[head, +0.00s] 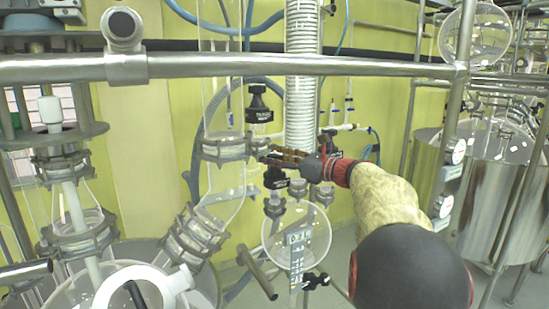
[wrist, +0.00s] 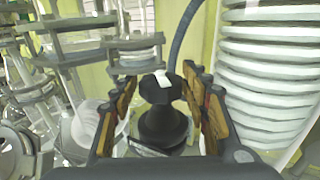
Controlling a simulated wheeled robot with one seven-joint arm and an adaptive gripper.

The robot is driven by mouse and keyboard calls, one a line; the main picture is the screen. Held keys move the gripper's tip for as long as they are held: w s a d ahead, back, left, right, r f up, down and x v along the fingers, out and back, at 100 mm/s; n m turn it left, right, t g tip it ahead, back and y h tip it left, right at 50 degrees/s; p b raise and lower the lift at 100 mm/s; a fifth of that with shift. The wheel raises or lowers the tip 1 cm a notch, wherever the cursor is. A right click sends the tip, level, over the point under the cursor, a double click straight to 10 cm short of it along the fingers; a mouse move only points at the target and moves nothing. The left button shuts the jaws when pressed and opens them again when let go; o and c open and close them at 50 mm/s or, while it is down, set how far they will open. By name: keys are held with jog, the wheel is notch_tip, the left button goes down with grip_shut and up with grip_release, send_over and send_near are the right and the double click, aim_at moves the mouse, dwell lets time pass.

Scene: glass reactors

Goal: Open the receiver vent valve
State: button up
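My gripper (head: 283,156) reaches in from the right, among the glassware. In the wrist view my gripper (wrist: 162,108) has its two tan-padded fingers apart, one on each side of a black valve knob (wrist: 163,122). The knob has a white tag on top, and narrow gaps show between it and the fingers. In the head view a black labelled valve (head: 275,178) sits just below my fingertips, above the round glass receiver (head: 297,240). Another black labelled valve (head: 258,106) stands higher up. I cannot read the labels, so which one is the vent valve is not clear.
A white ribbed hose (head: 302,70) hangs close behind my gripper; it is at the right in the wrist view. Glass pipes with metal clamps (head: 222,147) stand to the left. A steel rail (head: 380,67) crosses above. Steel vessels (head: 500,190) stand at the right.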

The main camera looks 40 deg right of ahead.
dwell(0.4)
jog(key=m+h+b, duration=0.2)
jog(key=h, duration=0.1)
jog(key=m+h+b, duration=0.1)
jog(key=h+b, duration=0.1)
jog(key=shift+f+m+h, duration=0.15)
jog(key=shift+m+h, duration=0.25)
jog(key=shift+m+h+b, duration=0.6)
jog(key=shift+h+b, duration=0.15)
jog(key=shift+h, duration=0.25)
jog(key=shift+d, duration=0.1)
jog(key=shift+c, duration=0.9)
jog(key=c, duration=0.7)
jog(key=shift+r+p, duration=0.2)
jog(key=shift+p, duration=0.15)
jog(key=shift+c, duration=0.4)
